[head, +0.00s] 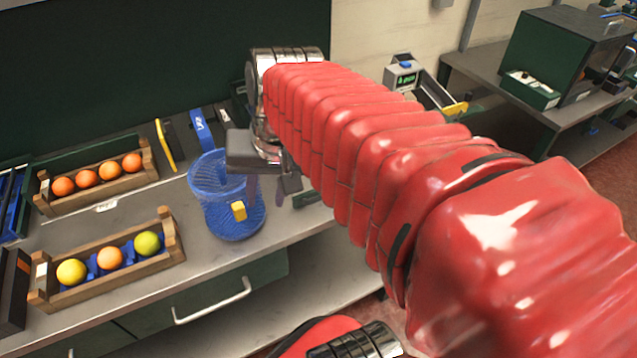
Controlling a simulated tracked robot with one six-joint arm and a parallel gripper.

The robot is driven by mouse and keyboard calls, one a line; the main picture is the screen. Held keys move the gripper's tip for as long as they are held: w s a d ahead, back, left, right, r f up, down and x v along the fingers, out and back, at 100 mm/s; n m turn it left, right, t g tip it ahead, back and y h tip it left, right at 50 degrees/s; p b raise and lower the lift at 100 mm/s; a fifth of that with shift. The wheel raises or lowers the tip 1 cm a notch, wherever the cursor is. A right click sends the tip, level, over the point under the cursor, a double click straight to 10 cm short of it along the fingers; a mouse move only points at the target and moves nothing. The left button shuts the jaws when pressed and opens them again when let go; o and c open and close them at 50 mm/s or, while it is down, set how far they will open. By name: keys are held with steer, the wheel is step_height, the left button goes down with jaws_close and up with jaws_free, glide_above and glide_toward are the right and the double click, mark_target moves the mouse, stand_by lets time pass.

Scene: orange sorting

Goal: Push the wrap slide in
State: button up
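No part in view is marked as the wrap slide, and I cannot tell which part it is. A green tray (531,90) with small white items sticks out of the front of a dark green cabinet (570,45) at the upper right. A grey unit with a yellow-ended part (455,108) stands on the bench behind my arm, partly hidden by it. My gripper (272,190) points down beside a blue mesh basket (215,190), far from the cabinet. My red arm hides much of it, and whether its fingers are apart is unclear.
A wooden crate (105,193) of oranges and another crate (115,278) with yellow, orange and green fruit stand on the left bench. A small scale-like device (403,75) stands behind my arm. A drawer handle (212,302) juts out below.

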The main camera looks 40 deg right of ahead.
steer(key=s+d+m+y, duration=0.1)
steer(key=d+m, duration=0.5)
steer(key=d, duration=0.4)
steer(key=s+d+m+y, duration=0.1)
steer(key=d+m+y, duration=0.1)
steer(key=d+m, duration=0.5)
steer(key=d, duration=0.3)
steer(key=shift+s+d+r+m+y, duration=0.3)
steer(key=shift+s+r, duration=0.1)
steer(key=x, duration=1.4)
steer(key=shift+s, duration=0.15)
steer(key=shift+c, duration=0.4)
jaws_close()
steer(key=shift+a, duration=0.15)
